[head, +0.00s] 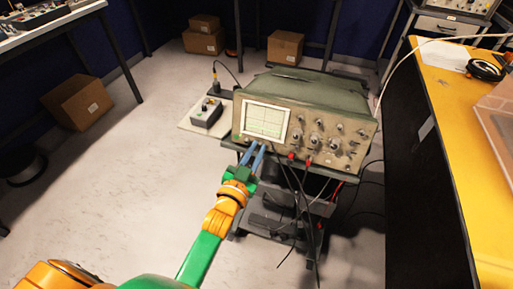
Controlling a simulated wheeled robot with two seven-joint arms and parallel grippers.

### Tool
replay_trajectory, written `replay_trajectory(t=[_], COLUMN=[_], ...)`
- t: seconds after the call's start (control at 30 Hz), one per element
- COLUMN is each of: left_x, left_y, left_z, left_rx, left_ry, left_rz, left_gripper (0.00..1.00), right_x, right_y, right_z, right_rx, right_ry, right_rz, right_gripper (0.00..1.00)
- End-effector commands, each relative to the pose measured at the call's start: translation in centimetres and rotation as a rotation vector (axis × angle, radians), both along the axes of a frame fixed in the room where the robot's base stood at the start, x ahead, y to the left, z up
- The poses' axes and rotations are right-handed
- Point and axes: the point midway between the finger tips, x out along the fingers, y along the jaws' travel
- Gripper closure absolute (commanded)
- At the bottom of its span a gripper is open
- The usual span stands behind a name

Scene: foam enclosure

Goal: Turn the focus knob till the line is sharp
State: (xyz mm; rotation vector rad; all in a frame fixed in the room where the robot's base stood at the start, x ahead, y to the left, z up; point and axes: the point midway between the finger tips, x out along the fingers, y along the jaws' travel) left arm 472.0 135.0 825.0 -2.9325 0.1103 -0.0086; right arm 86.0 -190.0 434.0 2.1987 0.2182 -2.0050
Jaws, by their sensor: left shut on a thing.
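The oscilloscope (300,157), a grey-green boxed instrument, stands on a dark cart. Its lit screen (265,120) is on the left of the front panel and shows a pale green grid; how sharp the line is cannot be made out at this size. Several knobs cover the panel to the right of the screen. My left gripper (254,148) reaches up to the panel just below the screen, its blue fingers shut on a small knob there, which the fingers mostly hide. My right gripper is not in view.
A small grey box with knobs (206,113) sits on a pale board left of the oscilloscope. Black and red cables hang from the panel in front of the cart (275,215). A yellow-topped bench (450,130) stands right. Cardboard boxes (78,104) lie on the floor.

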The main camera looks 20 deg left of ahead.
Motion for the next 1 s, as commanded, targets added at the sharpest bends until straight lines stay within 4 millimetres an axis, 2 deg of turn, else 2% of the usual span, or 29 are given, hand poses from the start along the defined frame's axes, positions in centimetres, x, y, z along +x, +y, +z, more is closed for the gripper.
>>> replay_trajectory(t=[0.2, 0.5, 1.0], left_x=[0.0, 0.0, 0.0], left_y=[0.1, 0.2, 0.2], left_z=[0.3, 0.2, 0.1], left_rx=[0.143, 0.29, 0.347], left_ry=[-0.003, -0.009, -0.012], left_rz=[-0.047, -0.094, -0.112], left_gripper=[1.0, 1.0, 1.0], right_x=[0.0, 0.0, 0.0], right_y=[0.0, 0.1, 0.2], right_z=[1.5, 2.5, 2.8], right_rx=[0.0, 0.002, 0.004], right_ry=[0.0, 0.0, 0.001], right_rz=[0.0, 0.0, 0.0], right_gripper=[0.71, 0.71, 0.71])
